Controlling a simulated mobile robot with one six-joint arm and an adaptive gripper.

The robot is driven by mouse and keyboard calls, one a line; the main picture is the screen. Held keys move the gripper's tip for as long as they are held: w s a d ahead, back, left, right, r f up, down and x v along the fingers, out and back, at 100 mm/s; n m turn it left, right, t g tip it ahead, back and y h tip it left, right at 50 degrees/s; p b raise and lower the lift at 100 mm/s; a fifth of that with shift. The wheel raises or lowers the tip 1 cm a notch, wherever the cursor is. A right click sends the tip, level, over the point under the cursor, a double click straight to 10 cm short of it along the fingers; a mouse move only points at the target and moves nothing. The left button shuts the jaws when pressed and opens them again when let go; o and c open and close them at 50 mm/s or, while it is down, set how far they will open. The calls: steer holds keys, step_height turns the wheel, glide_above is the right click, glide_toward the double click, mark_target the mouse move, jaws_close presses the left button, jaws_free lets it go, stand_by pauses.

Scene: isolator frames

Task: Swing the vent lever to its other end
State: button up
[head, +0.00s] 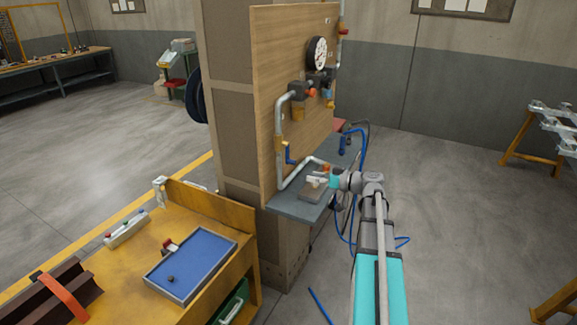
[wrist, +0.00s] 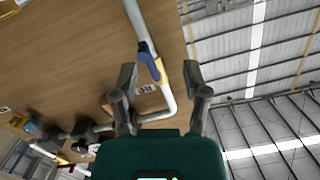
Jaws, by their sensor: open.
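A blue lever (head: 290,156) sits on a yellow valve body (head: 281,146) in the grey pipe at the lower left of the wooden panel. I take it for the vent lever; its tag is too small to read. In the wrist view the blue lever (wrist: 149,64) lies slanted along the pipe, apart from the fingers and seen between them. My gripper (head: 314,181) is open and empty, in front of the panel and a little below and right of the lever. Both fingers (wrist: 160,76) show in the wrist view.
The wooden panel (head: 264,85) carries a gauge (head: 316,53), pipes and further valves to the right. A grey shelf (head: 287,208) juts out below, with blue hoses (head: 361,150) at its right. A workbench with a blue tray (head: 190,264) stands at lower left.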

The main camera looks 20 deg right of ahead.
mark_target(290, 161)
steer(key=shift+t, duration=0.8)
steer(key=d, duration=0.1)
steer(key=d+r, duration=0.1)
steer(key=d, duration=0.2)
steer(key=shift+s+r, duration=0.15)
steer(key=shift+r, duration=0.1)
steer(key=shift+a, duration=0.1)
steer(key=shift+x, duration=6.9)
steer(key=shift+c, duration=0.2)
jaws_close()
